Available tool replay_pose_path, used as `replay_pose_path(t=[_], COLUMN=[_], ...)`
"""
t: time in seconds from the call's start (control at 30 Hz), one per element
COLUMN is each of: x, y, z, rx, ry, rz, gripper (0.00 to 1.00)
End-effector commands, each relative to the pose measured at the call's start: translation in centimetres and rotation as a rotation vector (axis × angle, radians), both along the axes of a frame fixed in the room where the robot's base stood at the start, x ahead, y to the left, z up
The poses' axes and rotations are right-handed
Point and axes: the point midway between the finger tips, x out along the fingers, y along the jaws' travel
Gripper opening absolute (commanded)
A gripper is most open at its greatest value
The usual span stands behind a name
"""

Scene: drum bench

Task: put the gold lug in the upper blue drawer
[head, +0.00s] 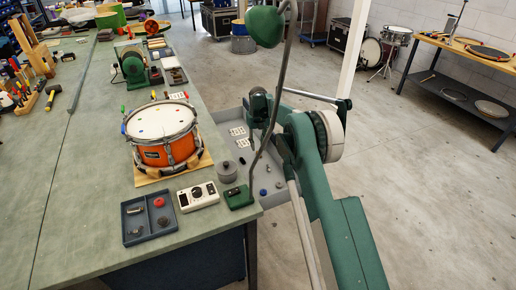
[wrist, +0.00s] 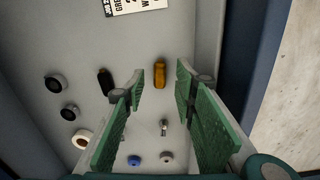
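The gold lug (wrist: 160,74) lies on the light grey floor of an open bin or drawer (wrist: 185,25) in the wrist view. My gripper (wrist: 160,90) is open above it, with green pads on either side of the lug in the picture and nothing held. Its height above the lug is hard to judge. In the head view the grey drawer-like space (head: 236,115) is beside the bench's right edge, partly hidden by my arm. I cannot pick out the gold lug there, nor tell whether this is the upper blue drawer.
A black lug (wrist: 104,82), dark round parts (wrist: 54,83), a cream ring (wrist: 82,139), a blue-topped part (wrist: 135,160) and a small metal part (wrist: 164,127) lie near the gold lug. A lamp (head: 238,196) stands at the bench edge; an orange drum (head: 165,152) sits behind.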

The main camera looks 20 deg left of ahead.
Motion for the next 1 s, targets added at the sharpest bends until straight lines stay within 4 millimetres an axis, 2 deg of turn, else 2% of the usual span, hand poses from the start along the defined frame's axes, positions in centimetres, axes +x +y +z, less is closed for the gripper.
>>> replay_pose_path(t=[0.03, 0.2, 0.83, 1.0], x=[0.0, 0.0, 0.0, 0.0], y=[0.0, 0.0, 0.0, -0.2], z=[0.7, 1.7, 1.8, 2.4], rx=[0.0, 0.0, 0.0, 0.002], ry=[0.0, 0.0, 0.0, -0.002], rz=[0.0, 0.0, 0.0, 0.006], gripper=[0.28, 0.28, 0.28, 0.28])
